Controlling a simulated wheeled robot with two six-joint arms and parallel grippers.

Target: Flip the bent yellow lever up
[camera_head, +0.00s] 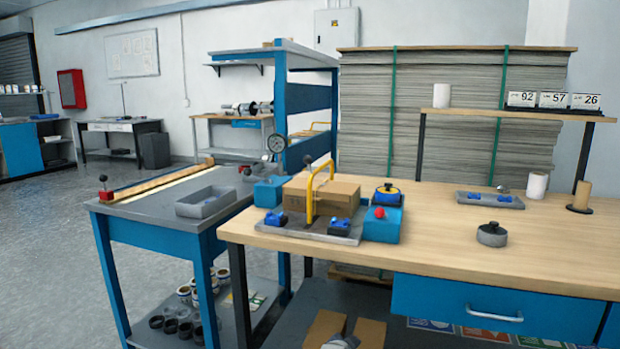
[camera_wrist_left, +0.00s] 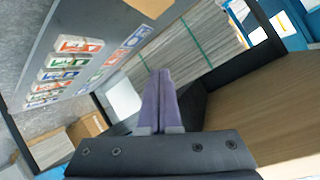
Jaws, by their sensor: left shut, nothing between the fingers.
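The bent yellow lever (camera_head: 311,195) is in the head view, on the left part of the wooden workbench. It rises from a grey base plate (camera_head: 338,238) and bends over toward the upper right, in front of a brown cardboard box. A small dark knob shows near its top. My left gripper (camera_wrist_left: 160,74) shows in the wrist view with its two purple-grey fingers together and nothing between them. The lever is not visible in that view, and the gripper appears apart from the bench fixture. My right gripper is not in view.
A dark round weight (camera_head: 492,234) stands on the wooden workbench (camera_head: 560,255). Its front middle is clear. Strapped sheets (camera_head: 450,110) stand behind.

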